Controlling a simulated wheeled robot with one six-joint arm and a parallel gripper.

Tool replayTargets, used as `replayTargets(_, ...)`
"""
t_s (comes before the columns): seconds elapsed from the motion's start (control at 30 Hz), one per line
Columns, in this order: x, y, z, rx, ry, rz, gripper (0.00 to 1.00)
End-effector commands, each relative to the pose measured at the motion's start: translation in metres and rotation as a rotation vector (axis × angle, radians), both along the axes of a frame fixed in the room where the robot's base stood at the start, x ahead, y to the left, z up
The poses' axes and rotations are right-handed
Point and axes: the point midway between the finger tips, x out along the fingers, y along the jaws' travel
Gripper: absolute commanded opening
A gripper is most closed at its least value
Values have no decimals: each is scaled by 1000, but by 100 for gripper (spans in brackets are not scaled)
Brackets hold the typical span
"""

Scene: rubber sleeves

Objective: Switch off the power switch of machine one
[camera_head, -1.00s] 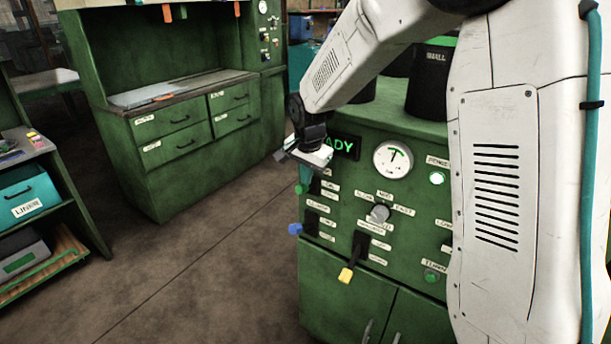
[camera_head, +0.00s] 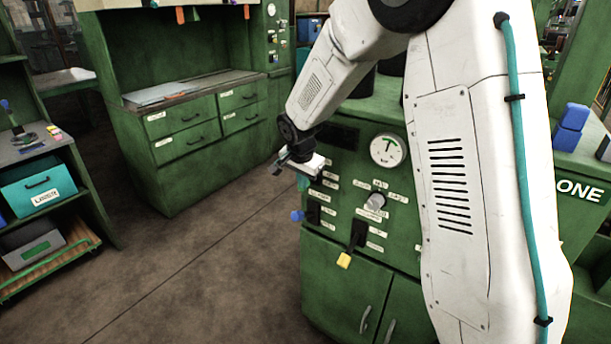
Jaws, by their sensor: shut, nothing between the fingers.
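A green machine (camera_head: 345,262) with a control panel stands in the middle. Its display (camera_head: 337,138) is dark. My gripper (camera_head: 292,166) is shut and empty at the panel's upper left, just above a teal-green switch lever (camera_head: 304,183); whether they touch I cannot tell. Below are a blue-tipped lever (camera_head: 297,216) and a yellow-tipped lever (camera_head: 344,260) pointing down. A grey knob (camera_head: 375,201) and a round gauge (camera_head: 388,150) sit to the right. The labels are too small to read. My arm hides the panel's right part.
A sign reading "ONE" (camera_head: 580,190) shows at the right, beside blue blocks (camera_head: 571,128). A green workbench with drawers (camera_head: 190,135) stands at the back left. A shelf with a teal bin (camera_head: 40,187) is at the far left. The floor between (camera_head: 200,265) is clear.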

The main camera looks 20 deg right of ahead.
Motion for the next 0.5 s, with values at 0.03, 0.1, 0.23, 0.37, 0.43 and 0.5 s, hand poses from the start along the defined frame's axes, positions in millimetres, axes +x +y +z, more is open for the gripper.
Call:
replayTargets(0.03, -1, 0, -2, 0, 1, 0, 0)
replayTargets(0.1, -1, 0, -3, 0, 0, -1, 0)
replayTargets(0.23, -1, -1, -3, 0, 1, -2, 0)
replayTargets(0.37, -1, -2, -2, 1, 0, -4, 0)
replayTargets(0.43, -1, -2, 0, 0, 0, -4, 0)
replayTargets(0.5, -1, -2, 2, 0, 0, -4, 0)
